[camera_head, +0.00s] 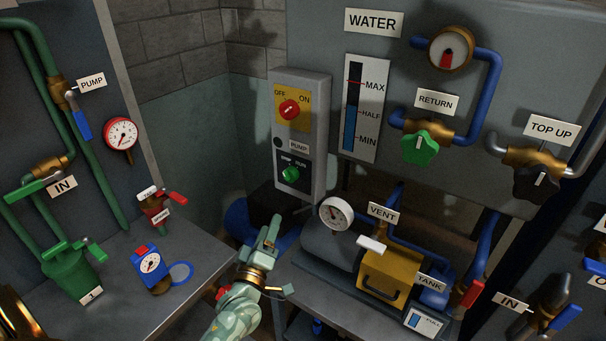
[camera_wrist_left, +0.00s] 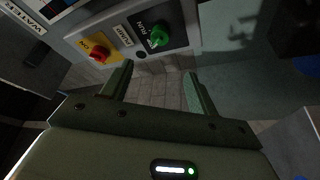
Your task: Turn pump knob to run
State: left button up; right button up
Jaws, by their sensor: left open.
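The pump control box (camera_head: 318,135) is a grey upright box on the wall in the head view. Its lower black plate carries a green knob (camera_head: 290,174), labelled PUMP above. A red knob (camera_head: 289,110) sits on the yellow OFF/ON plate above it. In the left wrist view the green knob (camera_wrist_left: 158,36) and red knob (camera_wrist_left: 99,53) show beyond the fingers, with RUN printed beside the green knob. My left gripper (camera_head: 272,232) is below and left of the box, apart from it; its fingers (camera_wrist_left: 156,88) are open and empty.
A pressure gauge (camera_head: 336,213) and yellow tank unit (camera_head: 391,274) stand right of my left gripper. A green canister (camera_head: 71,272) and blue gauge device (camera_head: 150,266) stand on the left bench. Blue pipes and valves line the right wall.

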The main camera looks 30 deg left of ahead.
aim_at(287, 180)
pick_arm(q)
jog(key=b+x, duration=0.2)
jog(key=x, duration=1.4)
jog(key=shift+d, duration=0.1)
pick_arm(e)
jog(key=shift+s+d+f, duration=0.1)
jog(key=shift+s+f, duration=0.05)
jog(key=shift+f, duration=0.45)
jog(key=shift+s+f, duration=0.15)
jog(key=shift+f, duration=0.4)
jog(key=shift+d, duration=0.1)
pick_arm(q)
jog(key=c, duration=1)
pick_arm(e)
jog(key=shift+d, duration=0.1)
